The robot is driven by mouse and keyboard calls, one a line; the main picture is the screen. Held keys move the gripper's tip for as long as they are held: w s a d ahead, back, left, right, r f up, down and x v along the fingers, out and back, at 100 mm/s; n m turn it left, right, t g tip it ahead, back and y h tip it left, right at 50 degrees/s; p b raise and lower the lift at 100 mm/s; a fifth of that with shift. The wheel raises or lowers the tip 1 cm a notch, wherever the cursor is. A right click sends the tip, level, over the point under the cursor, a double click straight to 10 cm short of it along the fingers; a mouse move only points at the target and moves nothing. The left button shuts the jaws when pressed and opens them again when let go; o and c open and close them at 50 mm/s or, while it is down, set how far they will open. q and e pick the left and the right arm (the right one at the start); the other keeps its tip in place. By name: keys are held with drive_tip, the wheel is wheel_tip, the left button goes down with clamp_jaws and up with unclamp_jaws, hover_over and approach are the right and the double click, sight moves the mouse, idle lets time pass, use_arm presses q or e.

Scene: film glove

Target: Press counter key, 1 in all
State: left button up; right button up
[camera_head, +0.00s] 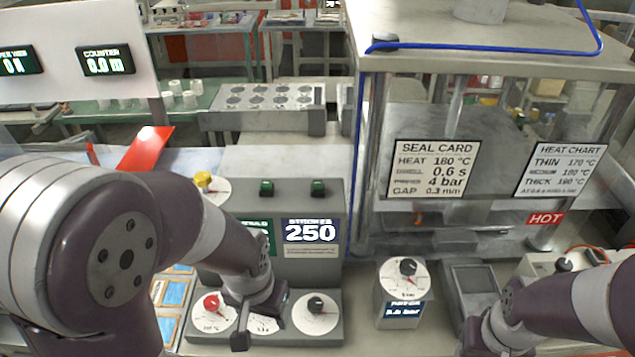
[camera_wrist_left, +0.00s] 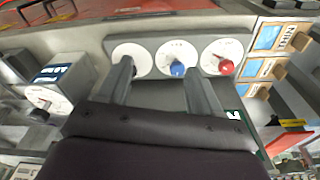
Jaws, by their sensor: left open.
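The counter display (camera_head: 105,62) reads 0.0 m on a white panel at the upper left of the head view. Two dark green keys, a left one (camera_head: 267,187) and a right one (camera_head: 318,188), stand on top of the grey control box (camera_head: 310,265); I cannot tell which is the counter key. My left gripper (camera_head: 258,318) is open and empty, low over the front dial row; in the left wrist view its fingers (camera_wrist_left: 160,82) are spread in front of the blue knob (camera_wrist_left: 177,68). My right gripper (camera_head: 488,338) is partly cut off at the bottom; its fingers are unclear.
The dial row has a red knob (camera_head: 211,303) and a black knob (camera_head: 315,303). A yellow knob (camera_head: 203,179) sits behind my left arm. A separate dial box (camera_head: 403,290) stands right of the control box. The glass-sided press (camera_head: 470,55) bears a HOT label.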

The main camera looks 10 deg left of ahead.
use_arm(q)
clamp_jaws()
idle(1.5)
